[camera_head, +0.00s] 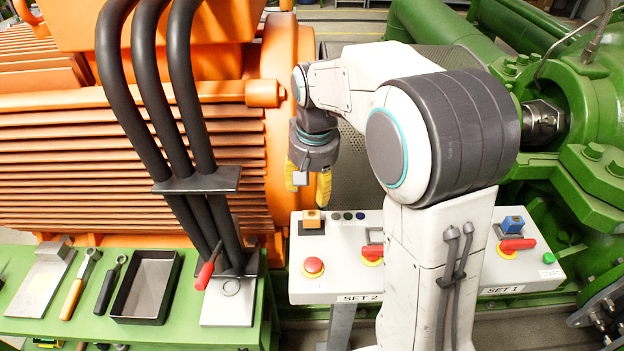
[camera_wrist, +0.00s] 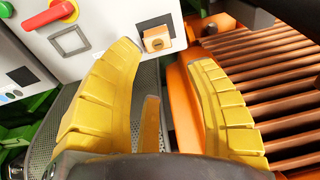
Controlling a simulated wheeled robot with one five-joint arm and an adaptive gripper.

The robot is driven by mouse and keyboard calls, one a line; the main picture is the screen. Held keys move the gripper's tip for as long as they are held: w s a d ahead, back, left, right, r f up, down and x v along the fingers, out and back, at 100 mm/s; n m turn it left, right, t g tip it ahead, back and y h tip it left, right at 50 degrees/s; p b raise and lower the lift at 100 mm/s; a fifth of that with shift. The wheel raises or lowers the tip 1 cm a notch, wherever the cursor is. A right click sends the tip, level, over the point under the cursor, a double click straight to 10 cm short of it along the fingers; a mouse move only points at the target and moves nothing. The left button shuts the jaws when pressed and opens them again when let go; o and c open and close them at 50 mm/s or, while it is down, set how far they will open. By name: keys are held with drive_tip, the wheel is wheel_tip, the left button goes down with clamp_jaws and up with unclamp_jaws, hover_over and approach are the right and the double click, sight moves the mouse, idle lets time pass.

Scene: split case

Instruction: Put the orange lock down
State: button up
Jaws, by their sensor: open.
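The orange lock (camera_head: 312,217) is a small block at the upper left corner of the SET 2 control box (camera_head: 335,285), by a dark square fitting. In the wrist view the lock (camera_wrist: 156,40) shows at the edge of the pale panel, just beyond the fingertips. My gripper (camera_head: 307,182) points down above the lock, apart from it. In the wrist view its yellow fingers (camera_wrist: 165,62) are spread with nothing between them. Whether the lock is fastened to the fitting cannot be told.
The SET 2 box has a red button (camera_head: 313,265) and a red switch handle (camera_head: 372,251). A blue lock (camera_head: 513,223) is on the other box at right. An orange finned motor (camera_head: 130,150) stands close at left. A green bench (camera_head: 100,325) holds tools and a black tray (camera_head: 147,287).

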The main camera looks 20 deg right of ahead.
drive_tip(key=s+r+n+t, duration=0.2)
drive_tip(key=s+n, duration=0.1)
drive_tip(key=s, duration=1.7)
drive_tip(key=shift+s+n+t, duration=0.35)
drive_tip(key=shift+n+t, duration=0.05)
drive_tip(key=shift+r, duration=0.1)
